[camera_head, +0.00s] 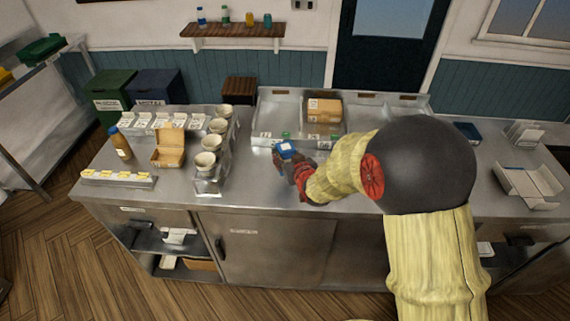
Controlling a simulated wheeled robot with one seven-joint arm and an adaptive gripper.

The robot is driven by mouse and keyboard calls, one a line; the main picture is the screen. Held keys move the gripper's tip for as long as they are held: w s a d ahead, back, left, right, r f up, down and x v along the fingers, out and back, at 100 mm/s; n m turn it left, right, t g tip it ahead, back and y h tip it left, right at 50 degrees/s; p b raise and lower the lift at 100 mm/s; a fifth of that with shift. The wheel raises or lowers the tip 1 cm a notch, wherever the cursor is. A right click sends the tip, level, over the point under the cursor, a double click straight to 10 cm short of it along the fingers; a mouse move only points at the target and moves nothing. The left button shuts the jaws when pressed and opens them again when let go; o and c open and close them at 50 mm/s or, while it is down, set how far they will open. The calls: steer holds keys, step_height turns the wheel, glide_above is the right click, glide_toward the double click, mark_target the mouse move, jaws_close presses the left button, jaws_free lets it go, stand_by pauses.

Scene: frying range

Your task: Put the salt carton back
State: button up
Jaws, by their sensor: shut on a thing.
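My gripper (288,164), dark and red, is over the steel counter near its middle, at the end of my arm. It is shut on a small blue carton (286,147) with a pale mark, which I take for the salt carton. The carton is just in front of the divided steel tray (262,110) at the back of the counter. I cannot tell how high it is above the counter. The fingertips are small and partly hidden by my own wrist.
A brown cardboard box (323,110) stands in the tray. Small green-topped items (285,135) are near the tray's front edge.

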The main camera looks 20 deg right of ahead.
steer(key=shift+w+d+f, duration=0.1)
steer(key=shift+w+f, duration=0.8)
steer(key=shift+f, duration=0.1)
steer(key=shift+f+b, duration=0.4)
steer(key=shift+f, duration=1.05)
steer(key=shift+f, duration=0.2)
steer(key=o, duration=1.2)
steer(key=shift+r, duration=0.1)
